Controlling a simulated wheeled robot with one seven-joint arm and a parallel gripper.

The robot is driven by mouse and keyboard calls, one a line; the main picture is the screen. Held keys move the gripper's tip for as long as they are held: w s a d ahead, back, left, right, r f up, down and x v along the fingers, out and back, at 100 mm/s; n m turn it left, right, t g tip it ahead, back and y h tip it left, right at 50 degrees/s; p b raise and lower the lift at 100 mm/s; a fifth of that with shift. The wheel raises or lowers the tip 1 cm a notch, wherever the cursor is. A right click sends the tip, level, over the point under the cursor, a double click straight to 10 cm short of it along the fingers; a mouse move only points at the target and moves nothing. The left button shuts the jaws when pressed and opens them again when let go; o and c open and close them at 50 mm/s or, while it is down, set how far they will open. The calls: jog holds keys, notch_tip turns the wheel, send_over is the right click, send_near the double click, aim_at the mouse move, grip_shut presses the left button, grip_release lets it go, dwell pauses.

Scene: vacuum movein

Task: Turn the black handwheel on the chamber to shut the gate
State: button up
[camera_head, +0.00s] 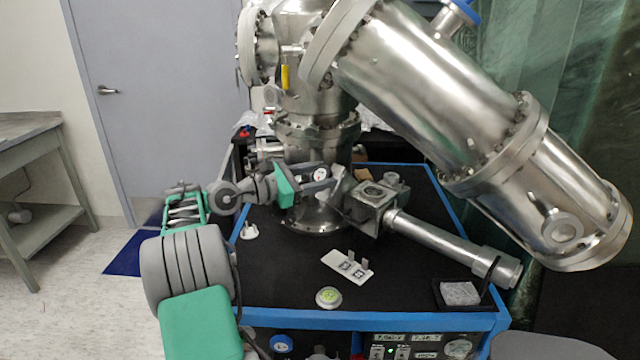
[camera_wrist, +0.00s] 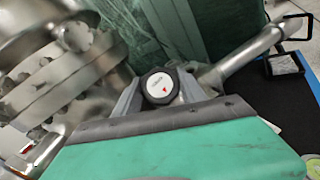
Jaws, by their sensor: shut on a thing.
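The black handwheel (camera_wrist: 159,87) has a white face with a red mark and shows at the centre of the wrist view. In the head view the handwheel (camera_head: 320,174) is small, at the front of the steel chamber (camera_head: 318,215). My gripper (camera_wrist: 158,92) has one finger on each side of the wheel and is shut on it. In the head view my gripper (camera_head: 318,187) reaches in from the left at the wheel. The red mark points toward the lower right in the wrist view. The gate itself is hidden inside the steel body.
A steel block (camera_head: 372,203) with a long tube (camera_head: 440,240) extends right from the chamber. A white plate with markers (camera_head: 347,267) and a round green-topped disc (camera_head: 328,297) lie on the black bench top (camera_head: 290,275). A large steel cylinder (camera_head: 430,85) overhangs the right side.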

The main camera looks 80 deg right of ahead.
jog(key=shift+r, duration=0.15)
jog(key=o, duration=1.4)
jog(key=shift+c, duration=0.2)
jog(key=shift+p, duration=0.3)
